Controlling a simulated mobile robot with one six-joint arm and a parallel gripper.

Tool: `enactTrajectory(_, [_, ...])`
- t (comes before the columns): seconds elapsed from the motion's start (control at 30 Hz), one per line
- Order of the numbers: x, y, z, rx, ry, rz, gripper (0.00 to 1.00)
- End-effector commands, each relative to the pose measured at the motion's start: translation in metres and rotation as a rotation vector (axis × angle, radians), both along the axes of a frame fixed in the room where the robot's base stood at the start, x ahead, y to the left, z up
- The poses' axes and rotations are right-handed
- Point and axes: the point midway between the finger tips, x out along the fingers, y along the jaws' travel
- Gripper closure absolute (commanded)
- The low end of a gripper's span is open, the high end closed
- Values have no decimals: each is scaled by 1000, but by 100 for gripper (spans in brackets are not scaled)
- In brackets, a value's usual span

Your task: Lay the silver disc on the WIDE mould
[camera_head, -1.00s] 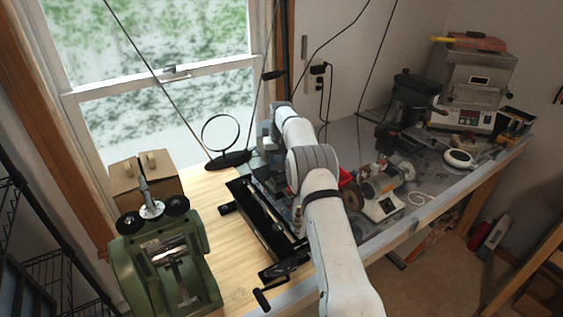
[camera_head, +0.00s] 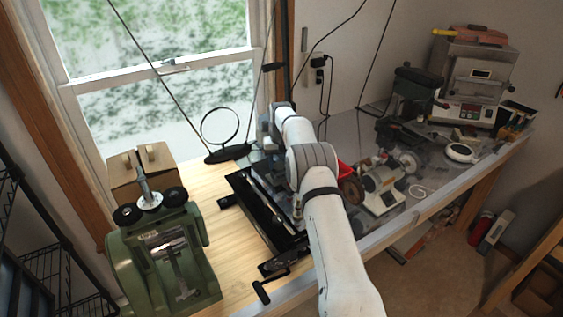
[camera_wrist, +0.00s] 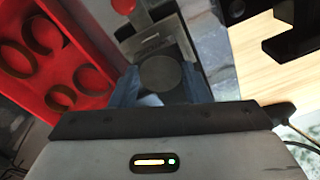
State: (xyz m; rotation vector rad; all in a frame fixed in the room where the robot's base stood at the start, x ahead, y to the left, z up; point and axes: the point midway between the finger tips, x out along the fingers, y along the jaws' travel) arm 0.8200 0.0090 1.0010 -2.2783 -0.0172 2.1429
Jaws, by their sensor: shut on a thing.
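In the wrist view my gripper (camera_wrist: 162,88) reaches up from the bottom, its two blue-grey fingers shut on a flat round grey disc (camera_wrist: 160,72), which looks like the silver disc. Its face is turned to the camera. Beyond the disc is a grey metal piece (camera_wrist: 150,36) with a stepped or slotted shape; I cannot tell whether it is the WIDE mould, nor whether the disc touches it. In the head view my arm hides most of the gripper and the spot below it, and no disc or mould can be made out.
A red holder with round holes (camera_wrist: 68,68) lies close left of my gripper. A long black frame (camera_head: 262,215) lies along the bench. Bare wood (camera_head: 222,240) shows in front.

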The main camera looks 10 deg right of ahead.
Motion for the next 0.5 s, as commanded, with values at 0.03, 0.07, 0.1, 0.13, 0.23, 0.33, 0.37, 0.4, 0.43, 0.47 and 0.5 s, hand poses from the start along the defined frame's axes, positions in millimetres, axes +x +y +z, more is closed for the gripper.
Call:
enactTrajectory(0.03, [0, 0, 0, 0, 0, 0, 80])
enactTrajectory(0.07, [0, 0, 0, 0, 0, 0, 80])
enactTrajectory(0.1, [0, 0, 0, 0, 0, 0, 80])
enactTrajectory(0.13, [0, 0, 0, 0, 0, 0, 80])
enactTrajectory(0.23, [0, 0, -1, 0, 0, 0, 80])
enactTrajectory(0.33, [0, 0, -2, 0, 0, 0, 80])
enactTrajectory(0.37, [0, 0, -3, 0, 0, 0, 80])
enactTrajectory(0.4, [0, 0, -3, 0, 0, 0, 80])
enactTrajectory(0.43, [0, 0, -4, 0, 0, 0, 80])
enactTrajectory(0.47, [0, 0, -4, 0, 0, 0, 80])
enactTrajectory(0.5, [0, 0, -4, 0, 0, 0, 80])
